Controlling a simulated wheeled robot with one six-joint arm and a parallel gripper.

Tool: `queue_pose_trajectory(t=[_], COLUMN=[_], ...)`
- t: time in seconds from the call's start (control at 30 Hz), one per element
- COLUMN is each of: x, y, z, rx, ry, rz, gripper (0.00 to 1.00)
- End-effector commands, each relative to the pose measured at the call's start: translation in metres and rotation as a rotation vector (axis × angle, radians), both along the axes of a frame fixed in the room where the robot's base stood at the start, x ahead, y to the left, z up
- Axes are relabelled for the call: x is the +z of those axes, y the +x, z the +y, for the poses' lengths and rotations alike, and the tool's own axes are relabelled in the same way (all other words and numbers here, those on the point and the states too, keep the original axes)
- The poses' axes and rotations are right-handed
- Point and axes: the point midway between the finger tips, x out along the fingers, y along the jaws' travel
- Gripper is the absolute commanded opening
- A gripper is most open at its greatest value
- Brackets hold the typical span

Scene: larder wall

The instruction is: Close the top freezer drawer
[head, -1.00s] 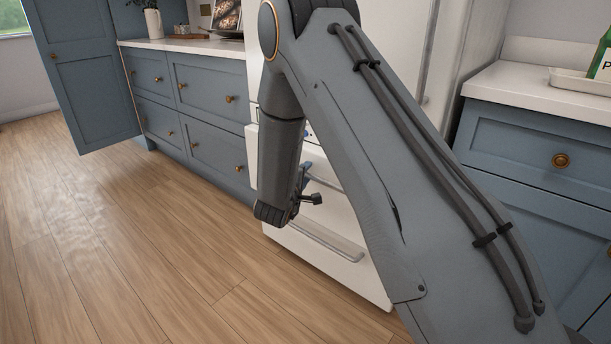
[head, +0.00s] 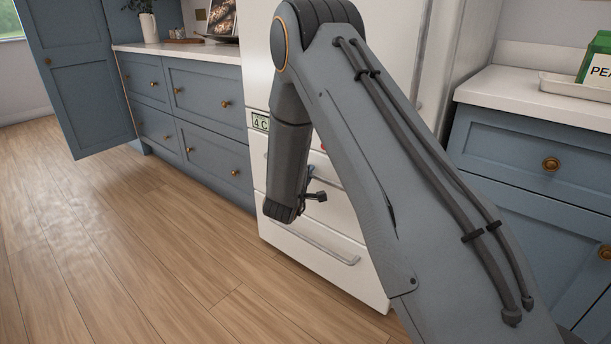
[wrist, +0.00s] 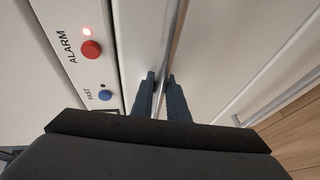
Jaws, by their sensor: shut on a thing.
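The top freezer drawer (head: 258,172) is in the white fridge-freezer, mostly behind my arm in the head view. Its front looks flush or nearly flush with the cabinet there. In the wrist view its white front (wrist: 140,35) lies beside the control panel (wrist: 75,50), with a thin dark seam between them. My gripper (wrist: 162,88) has one blue finger on each side of the drawer's grey bar handle (wrist: 173,35) and is shut on it. In the head view the fingers are largely hidden by my wrist.
A lower drawer with a bar handle (head: 315,243) sits below, shut. Blue cabinets (head: 205,82) stand left, another (head: 540,140) right. The wooden floor (head: 130,240) is clear.

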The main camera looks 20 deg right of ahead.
Motion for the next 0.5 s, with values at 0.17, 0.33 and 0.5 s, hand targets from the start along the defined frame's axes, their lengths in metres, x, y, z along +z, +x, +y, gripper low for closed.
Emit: queue_pose_trajectory(t=[0.17, 0.33, 0.5], x=[0.0018, 0.0028, 0.0037], y=[0.0019, 0.0019, 0.0018], z=[-0.0032, -0.0029, -0.0023], rx=[-0.004, -0.004, -0.004], ry=[0.000, 0.000, 0.000], rz=[-0.004, -0.007, -0.009], gripper=[0.29, 0.33, 0.33])
